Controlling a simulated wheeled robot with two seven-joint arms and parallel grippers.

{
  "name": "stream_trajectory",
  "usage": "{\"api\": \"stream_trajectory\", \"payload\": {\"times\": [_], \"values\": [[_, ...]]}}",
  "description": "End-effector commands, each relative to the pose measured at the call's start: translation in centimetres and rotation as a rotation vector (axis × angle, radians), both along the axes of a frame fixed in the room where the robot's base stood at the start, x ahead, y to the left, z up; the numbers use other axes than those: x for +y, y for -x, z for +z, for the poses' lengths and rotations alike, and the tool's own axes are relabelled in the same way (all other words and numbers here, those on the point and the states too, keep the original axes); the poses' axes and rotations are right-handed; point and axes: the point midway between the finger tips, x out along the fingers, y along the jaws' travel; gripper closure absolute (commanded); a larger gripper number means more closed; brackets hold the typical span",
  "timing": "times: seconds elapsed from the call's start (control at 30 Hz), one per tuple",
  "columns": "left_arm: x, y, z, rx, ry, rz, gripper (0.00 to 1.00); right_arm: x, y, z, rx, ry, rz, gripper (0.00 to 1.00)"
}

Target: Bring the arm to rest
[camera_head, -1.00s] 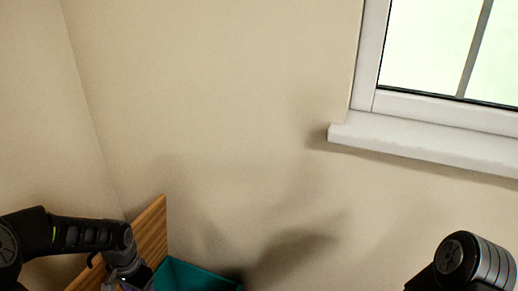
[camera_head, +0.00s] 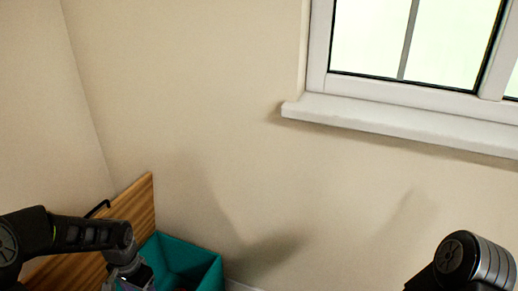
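My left arm comes in from the left edge, and its wrist points down at the lower left. My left gripper (camera_head: 133,281) is at the bottom edge, in front of the teal bin and beside the wooden board. Its fingertips are cut off or too small to make out, so I cannot tell whether it is open or shut. A dark rounded part of my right arm shows at the lower right corner. My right gripper is out of view.
A teal bin (camera_head: 205,273) stands against the wall, just right of my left gripper. A wooden board (camera_head: 138,204) stands behind my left wrist. A white window sill (camera_head: 400,123) juts from the wall at the upper right. The wall between the arms is bare.

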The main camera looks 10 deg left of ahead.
Motion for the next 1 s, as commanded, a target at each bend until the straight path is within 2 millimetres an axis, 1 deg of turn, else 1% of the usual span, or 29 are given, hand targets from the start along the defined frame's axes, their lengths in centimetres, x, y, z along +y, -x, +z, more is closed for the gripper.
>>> {"api": "stream_trajectory", "payload": {"times": [0.03, 0.1, 0.23, 0.33, 0.4, 0.47, 0.57, 0.6, 0.67, 0.7, 0.77, 0.8, 0.9, 1.0], "values": [[0.0, -0.8, 0.1, -0.032, 0.002, 0.016, 0.34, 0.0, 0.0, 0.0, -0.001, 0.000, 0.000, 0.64], [-0.4, -1.7, 0.0, -0.072, 0.014, 0.037, 0.34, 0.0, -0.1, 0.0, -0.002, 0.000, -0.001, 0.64], [-1.3, -3.0, -0.2, -0.141, 0.043, 0.084, 0.34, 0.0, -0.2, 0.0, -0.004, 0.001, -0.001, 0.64], [-2.5, -3.8, -1.0, -0.192, 0.080, 0.130, 0.34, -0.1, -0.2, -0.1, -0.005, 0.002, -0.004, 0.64], [-3.7, -4.2, -2.0, -0.225, 0.113, 0.166, 0.34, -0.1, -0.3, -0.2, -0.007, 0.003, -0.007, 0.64], [-5.3, -4.5, -3.4, -0.252, 0.150, 0.203, 0.34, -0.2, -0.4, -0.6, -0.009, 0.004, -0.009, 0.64], [-8.3, -4.5, -6.0, -0.285, 0.213, 0.268, 0.34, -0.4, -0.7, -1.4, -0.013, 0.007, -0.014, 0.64], [-9.8, -4.3, -7.4, -0.294, 0.239, 0.294, 0.34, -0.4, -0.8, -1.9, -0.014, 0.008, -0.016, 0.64], [-11.9, -3.7, -9.5, -0.300, 0.277, 0.340, 0.34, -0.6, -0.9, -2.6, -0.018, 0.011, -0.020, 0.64], [-13.4, -3.2, -11.0, -0.301, 0.299, 0.371, 0.34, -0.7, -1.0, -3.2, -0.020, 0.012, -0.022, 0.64], [-15.8, -1.8, -13.6, -0.293, 0.329, 0.419, 0.34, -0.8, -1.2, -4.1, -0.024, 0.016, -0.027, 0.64], [-17.4, -0.7, -15.3, -0.283, 0.344, 0.446, 0.34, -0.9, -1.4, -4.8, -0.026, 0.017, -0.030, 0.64], [-20.2, 2.0, -18.5, -0.252, 0.361, 0.495, 0.34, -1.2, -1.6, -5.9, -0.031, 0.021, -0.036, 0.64], [-22.1, 4.6, -20.9, -0.217, 0.364, 0.518, 0.34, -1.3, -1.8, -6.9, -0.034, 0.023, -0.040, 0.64]]}}
